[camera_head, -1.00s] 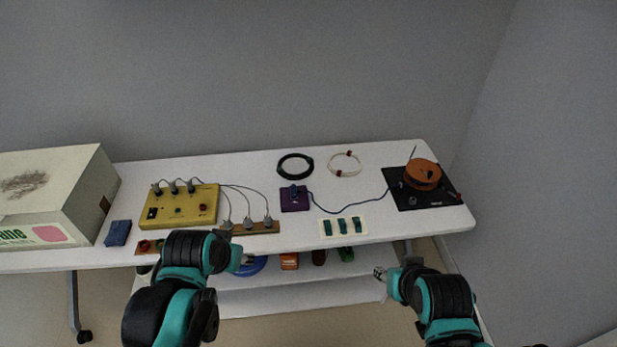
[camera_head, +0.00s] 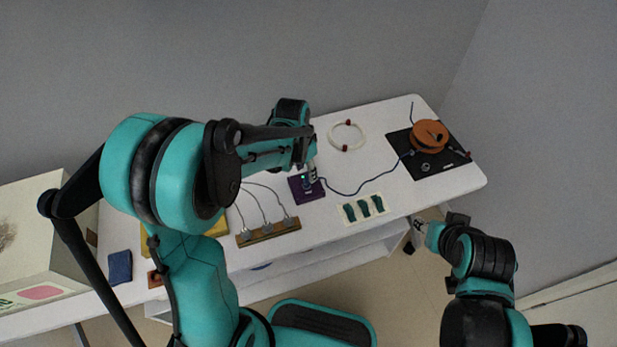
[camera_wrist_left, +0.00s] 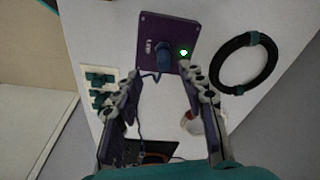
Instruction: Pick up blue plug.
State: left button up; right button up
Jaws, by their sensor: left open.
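The blue plug (camera_wrist_left: 162,57) stands in the purple box (camera_wrist_left: 152,28), its blue cable running off toward the bottom of the left wrist view. In the head view the purple box (camera_head: 315,195) lies on the white table, and my left gripper (camera_head: 311,173) is over it, largely hiding the plug. In the left wrist view my left gripper (camera_wrist_left: 158,76) is open and empty, its fingers on either side of the plug's line, with the plug just beyond the fingertips. My right gripper (camera_head: 414,233) is off the table's front edge; its finger opening is too small to judge.
A green light (camera_wrist_left: 183,52) glows on the box beside the plug. A black cable ring (camera_wrist_left: 247,62) lies close by. A white panel with green switches (camera_head: 352,213), an orange reel (camera_head: 429,135) on a black plate, and a brown strip with grey plugs (camera_head: 258,235) share the table.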

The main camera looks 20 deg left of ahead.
aim_at(306, 176)
pick_arm(q)
jog(key=f+b, duration=0.1)
jog(key=f, duration=0.1)
jog(key=w+f+b, duration=0.1)
jog(key=f, duration=0.2)
jog(key=shift+w+f+b, duration=0.1)
jog(key=shift+f+b, duration=0.05)
jog(key=shift+b, duration=0.15)
grip_shut()
notch_tip(306, 176, up, 5)
jog(key=p, duration=0.2)
jog(key=shift+f+p, duration=0.15)
jog(key=shift+p, duration=0.15)
jog(key=d+r+p, duration=0.3)
jog(key=d+r, duration=0.3)
jog(key=d, duration=0.5)
jog(key=shift+w+d+r, duration=0.25)
jog(key=shift+w+d, duration=0.05)
jog(key=shift+p, duration=0.3)
